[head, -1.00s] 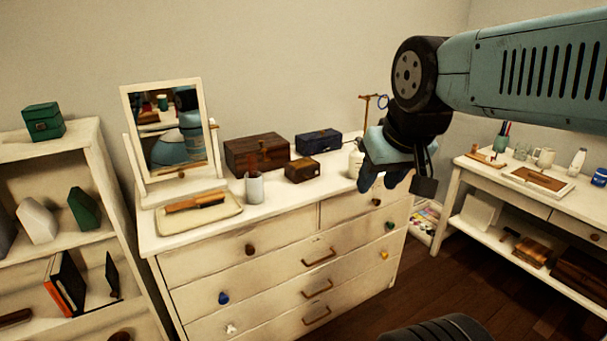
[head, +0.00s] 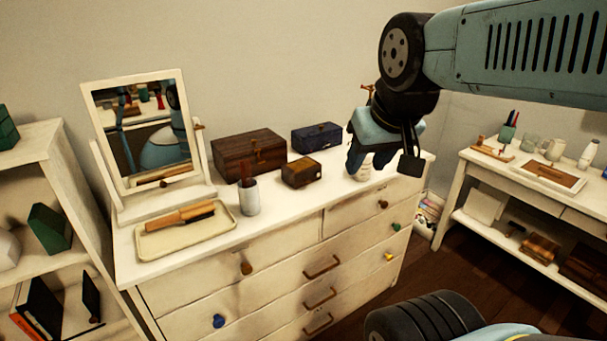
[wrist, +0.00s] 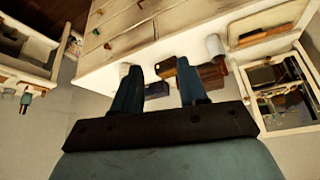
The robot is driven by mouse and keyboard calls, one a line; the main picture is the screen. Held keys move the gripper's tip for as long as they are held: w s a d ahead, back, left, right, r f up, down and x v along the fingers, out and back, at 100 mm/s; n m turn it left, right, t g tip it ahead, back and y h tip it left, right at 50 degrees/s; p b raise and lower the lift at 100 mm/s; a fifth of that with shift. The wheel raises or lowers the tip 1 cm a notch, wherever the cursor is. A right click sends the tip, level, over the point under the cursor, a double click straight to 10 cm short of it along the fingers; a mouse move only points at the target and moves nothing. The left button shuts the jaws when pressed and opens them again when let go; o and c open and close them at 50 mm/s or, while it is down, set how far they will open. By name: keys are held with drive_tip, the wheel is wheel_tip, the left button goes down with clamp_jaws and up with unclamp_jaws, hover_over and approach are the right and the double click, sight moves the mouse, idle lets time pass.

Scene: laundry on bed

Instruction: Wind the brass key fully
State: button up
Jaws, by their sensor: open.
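I cannot make out a brass key for certain. A large dark wooden box (head: 248,152) with a small brass-coloured fitting on its front stands on the white dresser (head: 285,235). A small brown box (head: 302,172) with a small fitting stands in front of it, and a dark blue box (head: 316,138) behind to the right. My gripper (head: 366,172) is open and empty above the dresser's right end, to the right of the boxes. In the wrist view the small brown box (wrist: 166,69) appears beyond and between my gripper's fingers (wrist: 158,70). A white bottle (head: 364,170) is partly hidden behind my gripper.
A tilting mirror (head: 142,130), a tray with a brush (head: 188,217) and a cup (head: 249,196) fill the dresser's left side. Shelves (head: 37,139) stand at the left. A white side table (head: 470,165) with mugs and jars stands at the right. Dark floor shows between.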

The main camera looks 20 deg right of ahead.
drive_tip(key=shift+o, duration=1.2)
drive_tip(key=shift+w, duration=0.15)
drive_tip(key=n+t+y, duration=0.1)
drive_tip(key=n+y, duration=0.1)
drive_tip(key=y, duration=0.6)
approach(308, 181)
drive_tip(key=x, duration=0.7)
drive_tip(key=shift+a+f, duration=0.15)
drive_tip(key=shift+a, duration=0.05)
clamp_jaws()
